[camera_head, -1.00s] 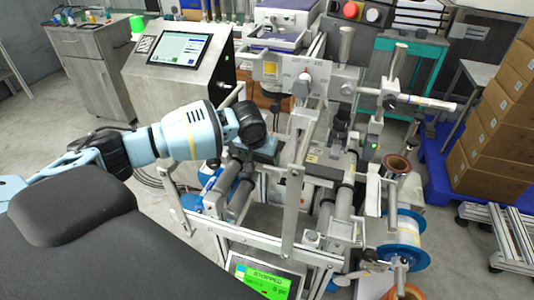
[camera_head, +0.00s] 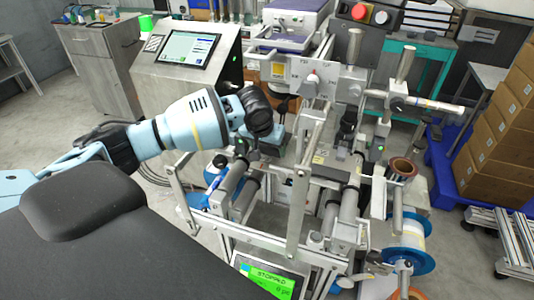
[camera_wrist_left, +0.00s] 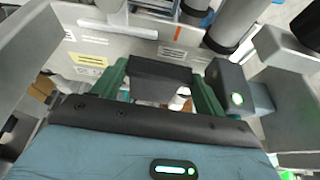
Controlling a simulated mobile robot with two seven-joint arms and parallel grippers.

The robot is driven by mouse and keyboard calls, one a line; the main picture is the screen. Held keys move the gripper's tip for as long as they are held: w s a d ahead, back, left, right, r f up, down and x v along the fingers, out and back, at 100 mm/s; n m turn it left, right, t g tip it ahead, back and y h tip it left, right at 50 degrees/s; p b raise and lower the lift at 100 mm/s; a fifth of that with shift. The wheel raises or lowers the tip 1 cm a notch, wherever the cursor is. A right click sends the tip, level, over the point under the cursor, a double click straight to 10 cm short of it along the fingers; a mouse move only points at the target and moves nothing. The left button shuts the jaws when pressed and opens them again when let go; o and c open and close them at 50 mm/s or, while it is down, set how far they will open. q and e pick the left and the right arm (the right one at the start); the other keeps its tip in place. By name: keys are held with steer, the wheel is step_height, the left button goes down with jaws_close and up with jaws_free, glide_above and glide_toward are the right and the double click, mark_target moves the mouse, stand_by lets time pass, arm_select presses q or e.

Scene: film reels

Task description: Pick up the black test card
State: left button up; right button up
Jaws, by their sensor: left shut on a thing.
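The black test card (camera_wrist_left: 160,74) shows as a dark flat piece in the left wrist view, between the two green fingers of my left gripper (camera_wrist_left: 160,88). The fingers are shut on it from both sides. In the head view my left gripper (camera_head: 274,142) points down over the middle of the machine, beyond my black wrist joint. I cannot make out the card in the head view. My right gripper is not in view.
The machine's metal frame bars (camera_head: 305,180) and rollers (camera_head: 233,180) stand close around the left gripper. A control screen (camera_head: 188,48) is behind at left. A blue reel (camera_head: 406,247) is at right, with stacked cartons (camera_head: 497,125) beyond.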

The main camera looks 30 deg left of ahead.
arm_select(q)
steer(key=s+d, duration=0.2)
steer(key=s, duration=0.5)
steer(key=s+d+r+p, duration=0.1)
steer(key=s+d, duration=0.2)
steer(key=s, duration=0.5)
steer(key=shift+p, duration=0.3)
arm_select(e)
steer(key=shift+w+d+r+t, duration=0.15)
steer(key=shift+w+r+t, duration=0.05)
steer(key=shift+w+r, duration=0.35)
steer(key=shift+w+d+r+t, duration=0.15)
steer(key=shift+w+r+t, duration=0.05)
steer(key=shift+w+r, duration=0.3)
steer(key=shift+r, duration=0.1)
